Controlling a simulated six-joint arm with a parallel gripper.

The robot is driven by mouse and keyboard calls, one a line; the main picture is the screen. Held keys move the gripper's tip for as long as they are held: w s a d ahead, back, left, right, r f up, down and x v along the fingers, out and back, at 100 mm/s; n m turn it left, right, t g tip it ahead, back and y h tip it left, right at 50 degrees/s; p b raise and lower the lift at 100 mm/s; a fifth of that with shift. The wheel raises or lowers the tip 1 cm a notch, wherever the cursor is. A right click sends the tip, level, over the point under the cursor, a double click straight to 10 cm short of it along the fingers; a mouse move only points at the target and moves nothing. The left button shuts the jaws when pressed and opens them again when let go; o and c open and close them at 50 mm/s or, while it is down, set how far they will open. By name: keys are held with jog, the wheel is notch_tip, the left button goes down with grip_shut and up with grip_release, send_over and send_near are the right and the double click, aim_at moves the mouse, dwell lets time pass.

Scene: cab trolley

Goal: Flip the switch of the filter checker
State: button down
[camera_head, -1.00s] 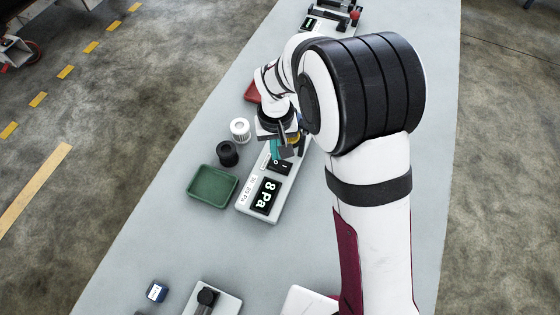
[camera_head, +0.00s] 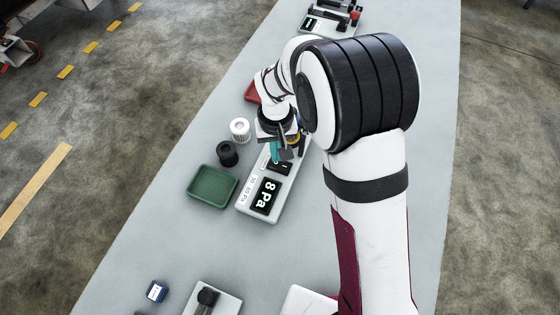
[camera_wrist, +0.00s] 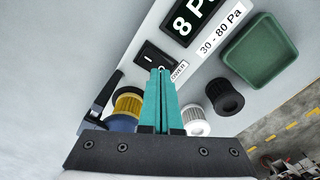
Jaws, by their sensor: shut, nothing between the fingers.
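The filter checker (camera_head: 245,206) is a pale box on the table with a black display reading "8 Pa" and a label "30 - 80 Pa". The display also shows in the wrist view (camera_wrist: 188,20). Its black rocker switch (camera_wrist: 150,58) sits beside the display, with the word "POWER" partly hidden by a fingertip. My gripper (camera_wrist: 161,72) is shut and empty, its teal fingers together. The fingertips are at the edge of the switch; I cannot tell whether they touch it. In the head view my gripper (camera_head: 275,152) covers part of the switch.
A green tray (camera_head: 212,203), a black cylinder (camera_head: 228,154) and a white filter (camera_head: 240,130) stand left of the checker. A yellow-banded filter (camera_wrist: 128,106) sits near the fingers in the wrist view. A red item (camera_head: 251,92) lies beyond.

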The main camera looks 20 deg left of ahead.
jog(key=shift+f, duration=0.95)
dwell(0.3)
notch_tip(320, 180, up, 7)
jog(key=shift+f, duration=0.2)
jog(key=shift+r, duration=0.2)
dwell(0.4)
